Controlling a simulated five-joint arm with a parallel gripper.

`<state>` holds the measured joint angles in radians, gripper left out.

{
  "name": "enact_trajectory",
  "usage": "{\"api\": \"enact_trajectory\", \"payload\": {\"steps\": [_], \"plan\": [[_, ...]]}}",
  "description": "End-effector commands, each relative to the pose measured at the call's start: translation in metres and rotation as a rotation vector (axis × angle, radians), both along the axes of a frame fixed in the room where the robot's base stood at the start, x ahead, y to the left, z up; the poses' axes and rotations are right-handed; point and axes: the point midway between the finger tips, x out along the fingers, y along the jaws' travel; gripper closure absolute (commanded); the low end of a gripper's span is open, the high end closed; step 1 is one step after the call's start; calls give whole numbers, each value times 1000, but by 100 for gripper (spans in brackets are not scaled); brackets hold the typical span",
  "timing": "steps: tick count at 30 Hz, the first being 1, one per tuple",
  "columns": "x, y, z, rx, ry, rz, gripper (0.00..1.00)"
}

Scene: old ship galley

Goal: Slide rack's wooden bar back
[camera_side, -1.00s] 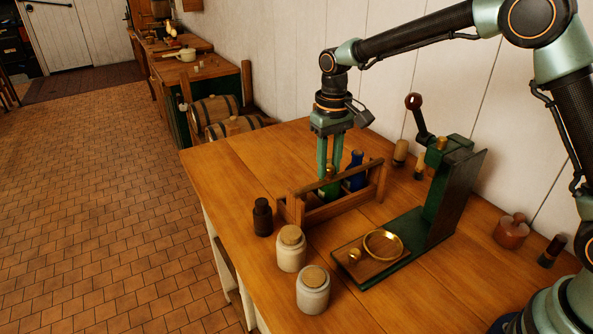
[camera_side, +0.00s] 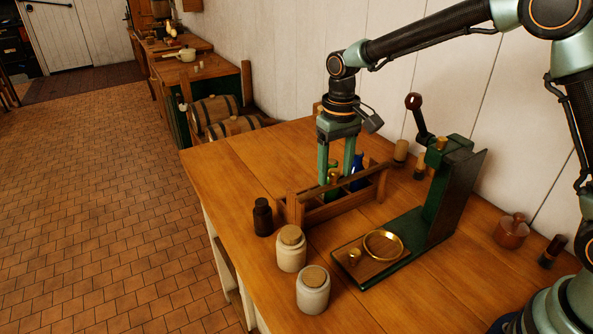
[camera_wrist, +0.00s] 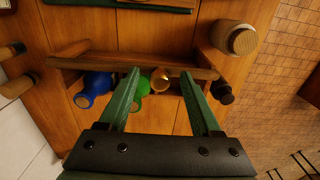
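My gripper (camera_side: 336,178) points down over the rack, fingers spread. In the wrist view my gripper (camera_wrist: 160,73) has a brass-topped bottle (camera_wrist: 160,79) between its fingers, not clasped. A green bottle (camera_wrist: 142,88) is partly hidden by the left finger. Finger contact with the bar is unclear.
A dark bottle (camera_side: 262,217) stands close left of the rack, and two corked jars (camera_side: 291,250) (camera_side: 313,290) stand in front. A green press (camera_side: 432,205) with a brass ring (camera_side: 383,244) is at right. The table's left end is bare.

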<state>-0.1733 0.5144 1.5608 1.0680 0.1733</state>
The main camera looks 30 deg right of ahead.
Motion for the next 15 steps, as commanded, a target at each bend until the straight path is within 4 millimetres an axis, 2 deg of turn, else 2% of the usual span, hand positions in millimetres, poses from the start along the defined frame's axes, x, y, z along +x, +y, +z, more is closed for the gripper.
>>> {"api": "enact_trajectory", "payload": {"steps": [5,15], "plan": [[1,0,8,0,-3,0,35],[1,0,39,1,-4,0,35]]}}
